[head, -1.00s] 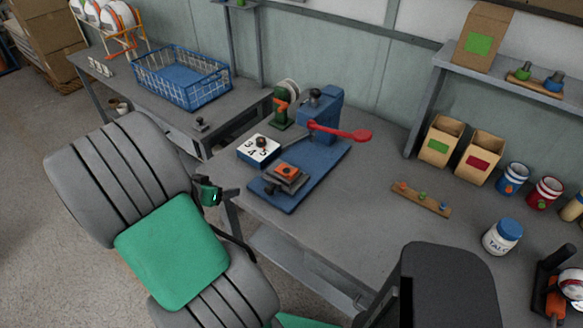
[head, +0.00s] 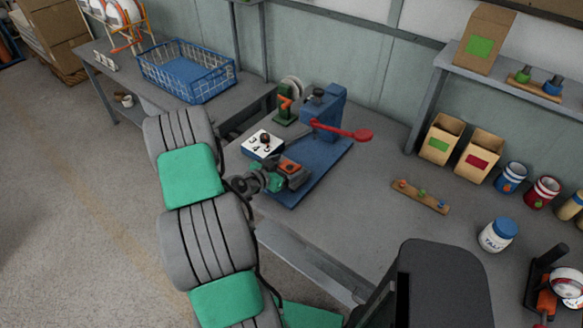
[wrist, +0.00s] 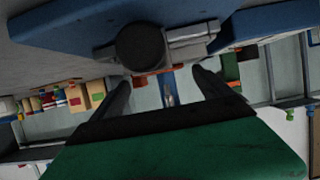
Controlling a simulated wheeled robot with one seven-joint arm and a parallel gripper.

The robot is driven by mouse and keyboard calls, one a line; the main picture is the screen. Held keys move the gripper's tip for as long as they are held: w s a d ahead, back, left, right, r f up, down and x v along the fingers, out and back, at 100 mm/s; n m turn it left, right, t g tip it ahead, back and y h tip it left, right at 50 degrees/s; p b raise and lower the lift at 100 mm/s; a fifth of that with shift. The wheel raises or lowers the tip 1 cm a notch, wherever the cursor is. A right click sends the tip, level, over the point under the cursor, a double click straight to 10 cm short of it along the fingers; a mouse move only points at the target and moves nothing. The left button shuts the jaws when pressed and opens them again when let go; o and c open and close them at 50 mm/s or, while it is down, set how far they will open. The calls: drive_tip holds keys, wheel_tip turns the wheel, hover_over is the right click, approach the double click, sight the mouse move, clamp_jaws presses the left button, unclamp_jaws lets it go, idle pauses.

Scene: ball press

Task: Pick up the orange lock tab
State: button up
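The orange lock tab (head: 289,166) appears to be the flat orange piece on top of the grey block at the front of the blue press base (head: 322,164). My gripper (head: 287,176) is at that block, coming in from the left and front, and partly hides it. In the wrist view, which is upside down, my gripper (wrist: 162,86) is open, with its dark fingers apart. A thin orange edge (wrist: 141,79) shows between them beside the grey block (wrist: 188,42). I cannot tell whether a finger touches it.
The press's red lever (head: 345,133) reaches right above the base. A wooden strip with pegs (head: 420,196) lies right; the bench between is clear.

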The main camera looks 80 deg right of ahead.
drive_tip(key=c, duration=1.4)
